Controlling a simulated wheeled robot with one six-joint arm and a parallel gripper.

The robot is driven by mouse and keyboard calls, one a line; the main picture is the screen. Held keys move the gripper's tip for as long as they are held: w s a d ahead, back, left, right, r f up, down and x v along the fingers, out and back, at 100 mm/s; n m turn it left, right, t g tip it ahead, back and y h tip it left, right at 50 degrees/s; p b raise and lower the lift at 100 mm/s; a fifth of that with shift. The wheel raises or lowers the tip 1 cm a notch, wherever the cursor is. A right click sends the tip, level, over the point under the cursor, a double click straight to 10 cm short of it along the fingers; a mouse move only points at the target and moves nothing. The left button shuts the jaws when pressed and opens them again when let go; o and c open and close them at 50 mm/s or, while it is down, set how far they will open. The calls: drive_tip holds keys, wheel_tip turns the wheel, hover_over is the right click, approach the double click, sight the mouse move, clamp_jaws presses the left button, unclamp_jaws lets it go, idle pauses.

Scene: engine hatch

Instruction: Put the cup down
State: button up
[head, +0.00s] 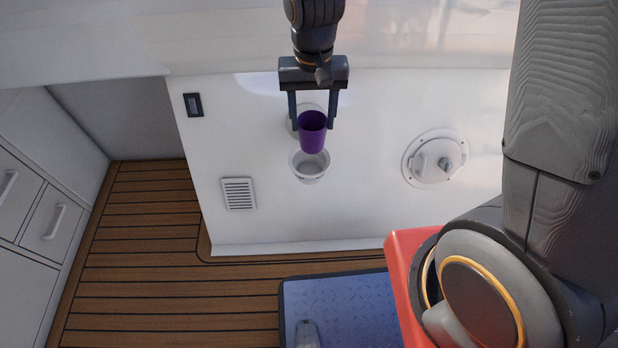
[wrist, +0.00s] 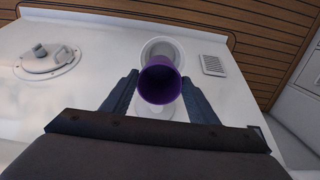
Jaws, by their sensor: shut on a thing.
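A purple cup (head: 313,138) is held between the two fingers of my gripper (head: 313,122), with its open mouth showing. In the wrist view the cup (wrist: 160,84) sits between the fingertips of my gripper (wrist: 160,92). A white round cup holder (head: 310,165) on the white panel shows just below the cup in the head view. In the wrist view the holder (wrist: 163,46) shows behind the cup, partly hidden by it. I cannot tell exactly how high the cup is above the holder.
A round white fitting with a knob (head: 435,158) is on the panel to the right. A vent grille (head: 239,194) and a dark switch (head: 193,105) are to the left. Wooden flooring (head: 140,260), a blue mat (head: 350,305) and a red object (head: 402,255) lie below.

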sight(309, 150)
drive_tip(key=shift+a+f+b, duration=0.35)
drive_tip(key=shift+f+b, duration=0.05)
drive_tip(key=shift+f, duration=0.2)
wheel_tip(309, 150, down, 10)
drive_tip(key=shift+r+b, duration=0.1)
drive_tip(key=shift+b, duration=1.15)
drive_tip(key=shift+s, duration=0.1)
drive_tip(key=o, duration=1.5)
